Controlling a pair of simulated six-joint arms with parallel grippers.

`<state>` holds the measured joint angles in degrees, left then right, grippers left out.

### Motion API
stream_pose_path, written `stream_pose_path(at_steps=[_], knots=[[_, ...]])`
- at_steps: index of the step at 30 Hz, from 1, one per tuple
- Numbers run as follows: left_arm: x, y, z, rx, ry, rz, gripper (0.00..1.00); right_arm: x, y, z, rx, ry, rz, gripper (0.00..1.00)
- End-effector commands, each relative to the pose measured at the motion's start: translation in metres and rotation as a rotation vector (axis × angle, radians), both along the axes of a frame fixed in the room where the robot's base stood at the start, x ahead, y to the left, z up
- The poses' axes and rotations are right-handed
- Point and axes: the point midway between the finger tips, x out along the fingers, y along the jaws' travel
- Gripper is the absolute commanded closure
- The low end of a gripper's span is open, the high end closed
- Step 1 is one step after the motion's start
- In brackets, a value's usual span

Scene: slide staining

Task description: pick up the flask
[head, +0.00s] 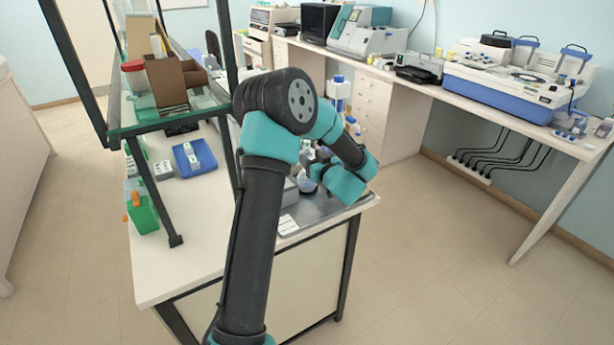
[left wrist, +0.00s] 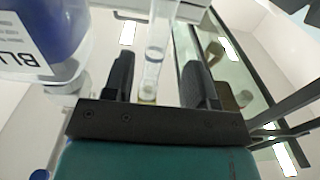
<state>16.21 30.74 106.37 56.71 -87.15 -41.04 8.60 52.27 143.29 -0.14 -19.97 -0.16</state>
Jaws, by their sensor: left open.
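My left gripper (left wrist: 160,68) is open, its two dark fingers showing in the left wrist view. A clear glass neck, apparently of the flask (left wrist: 157,55), stands between the fingers, with a gap on each side. My arm hides most of the gripper and part of the flask there. My right gripper is not in view.
A large bottle of dark blue liquid (left wrist: 40,35) is close on the left in the wrist view. A metal tray (head: 318,213) lies under the bench items. A glass shelf (head: 185,116) on dark posts stands left of my arm. A blue tray (head: 194,158) lies behind.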

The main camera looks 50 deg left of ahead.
Motion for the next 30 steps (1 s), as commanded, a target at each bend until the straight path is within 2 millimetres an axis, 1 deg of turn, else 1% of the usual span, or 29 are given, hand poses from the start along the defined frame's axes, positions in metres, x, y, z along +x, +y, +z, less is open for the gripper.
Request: stream_pose_path(at_steps=[2, 10, 13, 17, 24, 27, 30], knots=[[0.0, 0.003, 0.0, 0.0, 0.001, 0.0, 0.48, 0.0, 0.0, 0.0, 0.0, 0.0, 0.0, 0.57], [0.0, 0.003, 0.0, 0.0, 0.001, 0.0, 0.48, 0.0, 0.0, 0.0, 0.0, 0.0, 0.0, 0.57], [0.002, 0.006, 0.0, 0.001, 0.001, 0.001, 0.48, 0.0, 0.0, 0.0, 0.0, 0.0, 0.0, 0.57], [0.006, 0.019, -0.001, 0.001, 0.0, 0.001, 0.48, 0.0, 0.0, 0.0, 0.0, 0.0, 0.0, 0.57], [0.014, 0.049, -0.001, 0.001, 0.0, 0.001, 0.48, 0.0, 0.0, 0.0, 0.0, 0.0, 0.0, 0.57], [0.015, 0.053, -0.001, 0.0, 0.001, 0.0, 0.48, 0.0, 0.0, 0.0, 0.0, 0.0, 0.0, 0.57], [0.016, 0.053, -0.001, 0.0, 0.001, -0.001, 0.48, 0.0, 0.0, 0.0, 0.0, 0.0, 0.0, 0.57]])
